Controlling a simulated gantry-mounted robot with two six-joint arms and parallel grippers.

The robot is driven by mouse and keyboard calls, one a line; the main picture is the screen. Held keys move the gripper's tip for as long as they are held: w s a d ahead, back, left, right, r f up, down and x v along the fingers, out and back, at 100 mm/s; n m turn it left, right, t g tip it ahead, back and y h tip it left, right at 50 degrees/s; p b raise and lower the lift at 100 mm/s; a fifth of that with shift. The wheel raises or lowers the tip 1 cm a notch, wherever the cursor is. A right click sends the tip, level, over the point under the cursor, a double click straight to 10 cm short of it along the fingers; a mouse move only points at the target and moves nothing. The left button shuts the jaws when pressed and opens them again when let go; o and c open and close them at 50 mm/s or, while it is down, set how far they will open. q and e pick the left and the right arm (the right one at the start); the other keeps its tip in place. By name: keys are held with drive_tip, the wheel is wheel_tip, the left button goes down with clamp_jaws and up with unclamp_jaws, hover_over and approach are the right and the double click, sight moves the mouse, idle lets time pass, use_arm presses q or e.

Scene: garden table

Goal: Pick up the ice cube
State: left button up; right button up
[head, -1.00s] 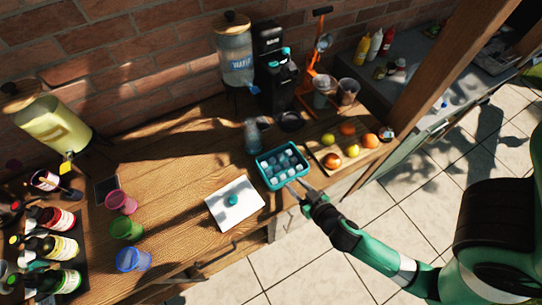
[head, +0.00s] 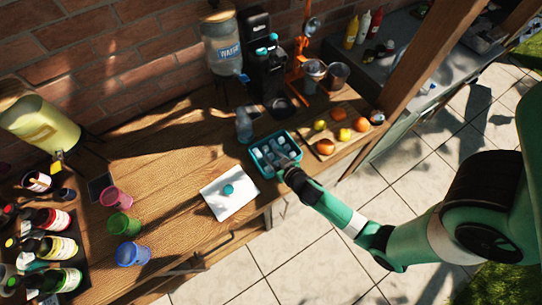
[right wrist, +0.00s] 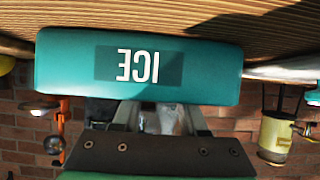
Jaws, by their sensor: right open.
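The ice cubes (head: 268,147) are pale blocks in a teal tray (head: 254,158) near the front edge of the wooden table in the head view. My right gripper (head: 283,162) reaches over the tray's front wall. In the right wrist view the tray's wall (right wrist: 210,70) carries an upside-down ICE label and hides the fingertips. My right gripper (right wrist: 163,112) is open there, and a pale, translucent ice cube (right wrist: 172,120) shows between its fingers. I cannot tell whether they touch it. My left gripper is not in view.
A white square lid (head: 221,203) with a teal knob lies left of the tray. A fruit board (head: 326,146) is on the right, a clear bottle (head: 244,126) behind. Pink, green and blue cups (head: 130,254) stand further left.

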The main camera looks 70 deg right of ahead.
drive_tip(key=shift+f, duration=0.15)
drive_tip(key=shift+c, duration=0.3)
clamp_jaws()
